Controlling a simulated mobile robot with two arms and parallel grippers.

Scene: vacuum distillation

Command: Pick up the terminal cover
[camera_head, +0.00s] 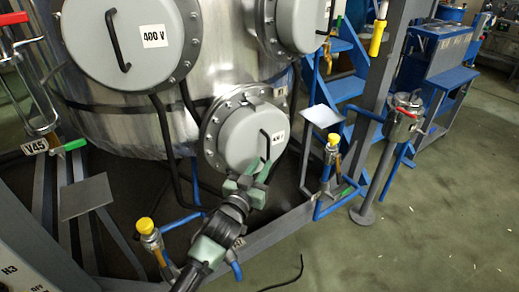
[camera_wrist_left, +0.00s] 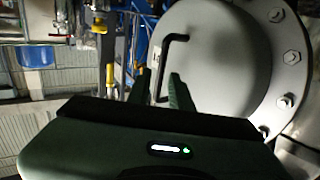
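The terminal cover (camera_head: 243,139) is a round grey lid with a black bar handle and a small white label, on a bolted flange low on the steel vessel. In the left wrist view the cover (camera_wrist_left: 215,60) fills the upper right, its handle (camera_wrist_left: 163,60) at its left side. My left gripper (camera_head: 259,171) is in front of the cover, at the lower end of the handle. In the left wrist view its two fingers (camera_wrist_left: 160,90) stand apart, with the lower handle showing between them and gaps beside it. My right gripper is not in view.
A larger cover (camera_head: 130,40) marked 400 V is at upper left, another (camera_head: 302,20) at upper right. Blue steps (camera_head: 340,88) stand behind. Floor at lower right is mostly clear.

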